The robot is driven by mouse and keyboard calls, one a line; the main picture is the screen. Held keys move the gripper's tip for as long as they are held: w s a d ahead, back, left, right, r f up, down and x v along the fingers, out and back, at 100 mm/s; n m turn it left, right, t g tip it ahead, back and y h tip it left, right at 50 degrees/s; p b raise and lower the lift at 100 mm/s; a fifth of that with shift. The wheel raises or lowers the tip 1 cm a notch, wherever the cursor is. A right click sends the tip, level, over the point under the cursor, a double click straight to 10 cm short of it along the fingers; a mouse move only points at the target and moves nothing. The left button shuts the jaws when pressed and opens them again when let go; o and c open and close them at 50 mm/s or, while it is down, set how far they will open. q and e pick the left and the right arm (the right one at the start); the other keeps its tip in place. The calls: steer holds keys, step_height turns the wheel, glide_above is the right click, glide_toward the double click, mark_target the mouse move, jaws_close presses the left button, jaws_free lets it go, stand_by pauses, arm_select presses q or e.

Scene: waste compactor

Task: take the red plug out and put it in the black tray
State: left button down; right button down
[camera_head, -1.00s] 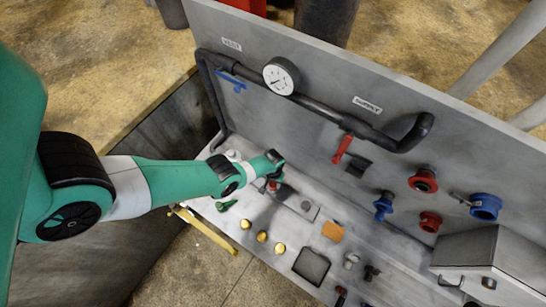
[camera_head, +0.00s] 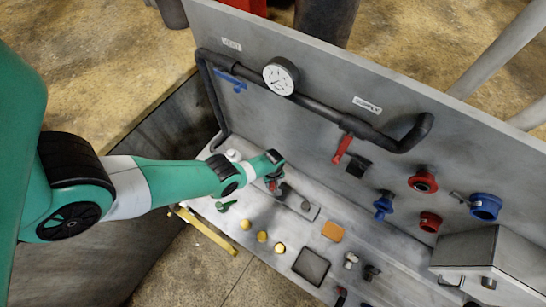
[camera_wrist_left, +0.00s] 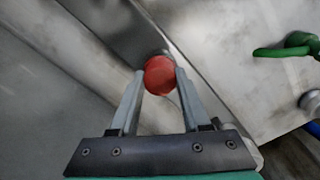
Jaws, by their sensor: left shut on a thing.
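The red plug (camera_wrist_left: 159,75) is a round red knob between my left gripper's fingertips in the left wrist view. My left gripper (camera_wrist_left: 160,82) is shut on it, with a finger on either side. In the head view the left gripper (camera_head: 273,186) points down over the left end of a grey metal strip (camera_head: 306,210) on the bench, and little of the plug shows there. I cannot tell whether the plug is seated or lifted clear. The black tray (camera_head: 311,266) is a flat dark square near the bench's front edge, right of the gripper, and looks empty. My right gripper is not in view.
Several brass pieces (camera_head: 262,236) lie left of the tray, and a green piece (camera_head: 226,206) lies farther left. An orange block (camera_head: 333,231) sits behind the tray. A panel with a gauge (camera_head: 281,76), black pipe and a red lever (camera_head: 342,149) stands behind.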

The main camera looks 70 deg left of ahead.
arm_select(q)
steer(key=n, duration=0.5)
steer(key=n, duration=0.5)
steer(key=shift+c, duration=1.4)
jaws_free()
steer(key=shift+c, duration=0.4)
